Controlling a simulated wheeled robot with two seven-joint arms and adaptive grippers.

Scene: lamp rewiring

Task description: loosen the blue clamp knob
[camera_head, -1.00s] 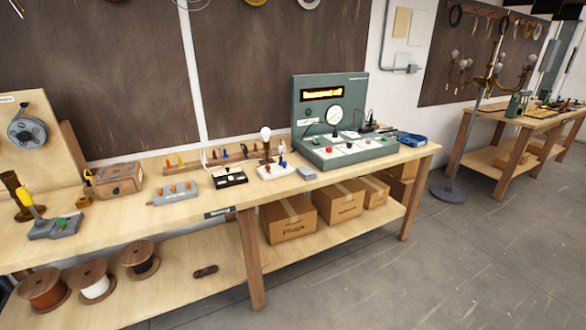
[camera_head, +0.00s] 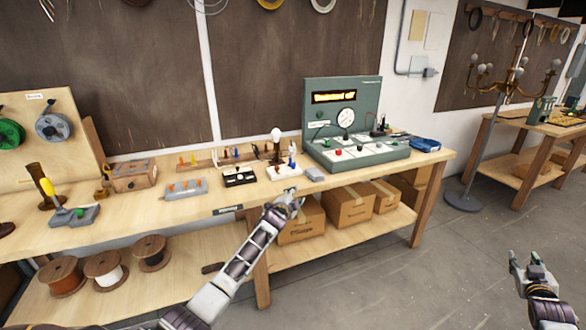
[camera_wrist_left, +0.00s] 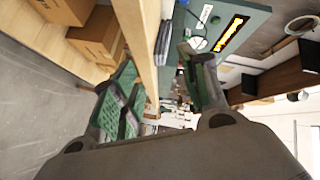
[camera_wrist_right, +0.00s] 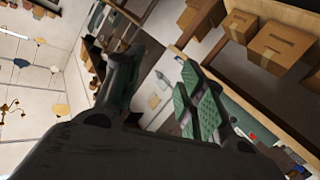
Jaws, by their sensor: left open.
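A small white fixture (camera_head: 284,172) stands near the front of the bench, with an upright blue part (camera_head: 291,160) at its right side. This blue part looks like the clamp knob, but it is too small to be sure. A lamp with a white bulb (camera_head: 276,134) stands just behind it. My left gripper (camera_head: 293,195) is open and empty at the bench's front edge, just below and in front of the fixture, apart from the blue part. My right gripper (camera_head: 525,262) is open and empty, far to the right over the floor. I cannot make out the knob in either wrist view.
The workbench (camera_head: 130,215) carries a green test station (camera_head: 345,112) right of the fixture. A small grey block (camera_head: 315,174) lies between them. A black switch block (camera_head: 240,178) and a grey block (camera_head: 185,188) stand to the left. Cardboard boxes (camera_head: 348,206) fill the shelf below.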

